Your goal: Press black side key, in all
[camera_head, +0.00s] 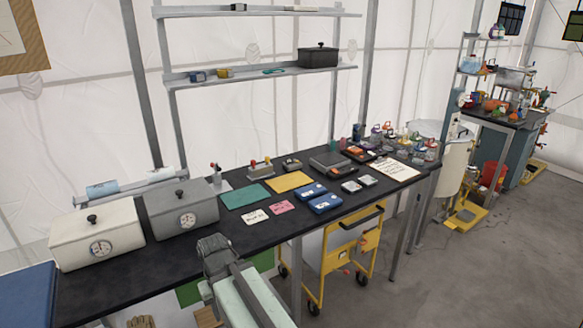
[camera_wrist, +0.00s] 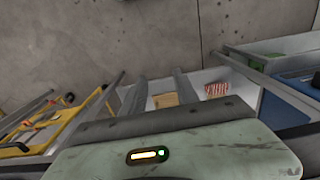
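No black side key can be made out at this size in either view. Possible carriers are small devices on the black bench (camera_head: 150,262): two blue boxes (camera_head: 325,203), two small grey devices (camera_head: 351,186), a flat dark grey device (camera_head: 331,161) and a small dark device (camera_head: 291,164). My arm rises at the bottom centre of the head view, in front of the bench edge. Its dark grey end (camera_head: 214,246) is apart from these devices.
White (camera_head: 97,234) and grey (camera_head: 181,209) lidded boxes with dials fill the bench's left end. Green (camera_head: 246,196) and yellow (camera_head: 290,181) mats lie mid-bench. A yellow cart (camera_head: 340,262) stands below. A shelf (camera_head: 240,76) is above.

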